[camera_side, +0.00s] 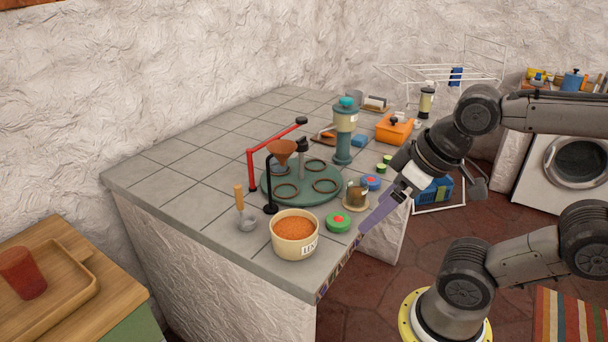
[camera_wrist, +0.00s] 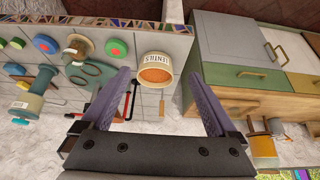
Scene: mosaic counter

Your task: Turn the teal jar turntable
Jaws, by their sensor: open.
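The teal turntable (camera_side: 304,197) lies flat on the tiled counter in the side view. No jar stands in the rings that I can see. In the wrist view part of the turntable (camera_wrist: 97,84) shows left of my fingers, partly hidden by one. My gripper (camera_side: 376,216) is open and empty, its purple fingers over the counter's front edge, to the right of the turntable and apart from it. Both fingers (camera_wrist: 158,77) show spread in the wrist view.
A lentil tub (camera_side: 294,238), a green-red lid (camera_side: 338,222) and a small glass jar (camera_side: 356,195) stand in front of the turntable. A teal dispenser (camera_side: 343,140) stands behind right.

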